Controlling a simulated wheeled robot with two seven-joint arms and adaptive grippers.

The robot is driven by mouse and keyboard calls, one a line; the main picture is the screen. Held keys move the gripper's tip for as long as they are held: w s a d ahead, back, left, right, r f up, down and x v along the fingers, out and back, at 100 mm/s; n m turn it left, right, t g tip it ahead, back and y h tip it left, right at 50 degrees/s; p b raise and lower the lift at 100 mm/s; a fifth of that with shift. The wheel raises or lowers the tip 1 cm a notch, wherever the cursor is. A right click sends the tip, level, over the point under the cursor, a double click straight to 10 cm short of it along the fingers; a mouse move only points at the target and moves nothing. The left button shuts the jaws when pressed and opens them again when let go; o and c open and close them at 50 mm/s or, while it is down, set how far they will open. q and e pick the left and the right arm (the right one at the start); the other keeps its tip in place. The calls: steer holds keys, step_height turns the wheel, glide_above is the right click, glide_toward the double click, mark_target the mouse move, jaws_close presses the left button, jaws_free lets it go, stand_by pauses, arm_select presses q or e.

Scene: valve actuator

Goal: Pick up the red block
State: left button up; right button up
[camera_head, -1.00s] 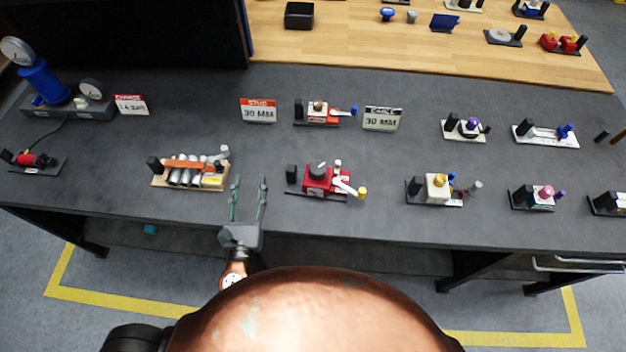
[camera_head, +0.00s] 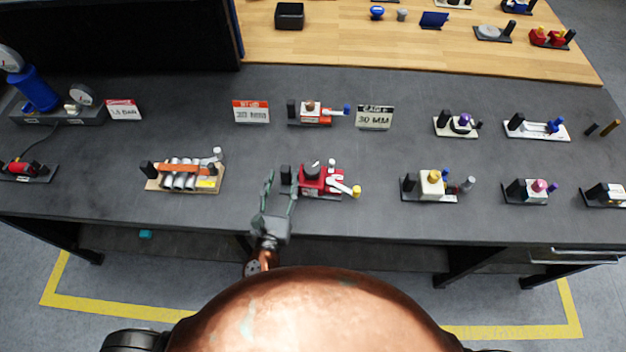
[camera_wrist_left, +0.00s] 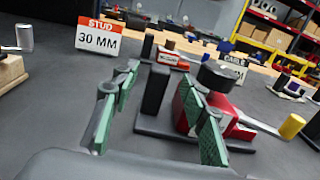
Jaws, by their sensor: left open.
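A red block (camera_head: 308,187) with a black round knob on top sits on a dark base plate near the table's front edge, with a white lever and yellow knob at its right. In the left wrist view the red block (camera_wrist_left: 231,117) is partly hidden behind the right finger. My left gripper (camera_head: 281,178) is open and empty, just left of the block. In the left wrist view, the fingers of my left gripper (camera_wrist_left: 162,80) appear either side of a black post (camera_wrist_left: 155,90) on the same base. I cannot tell whether a finger touches anything. My right gripper is not in view.
A fixture with silver cylinders and an orange bar (camera_head: 184,170) stands to the left. Behind are a STUD sign (camera_head: 251,111) and a smaller red-based fixture (camera_head: 312,115). Grey table between them is clear.

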mark_target(284, 173)
arm_select(q)
steer(key=w, duration=0.4)
steer(key=shift+w+d, duration=0.2)
steer(key=shift+w, duration=0.05)
jaws_close()
stand_by(0.6)
steer(key=shift+r, duration=0.15)
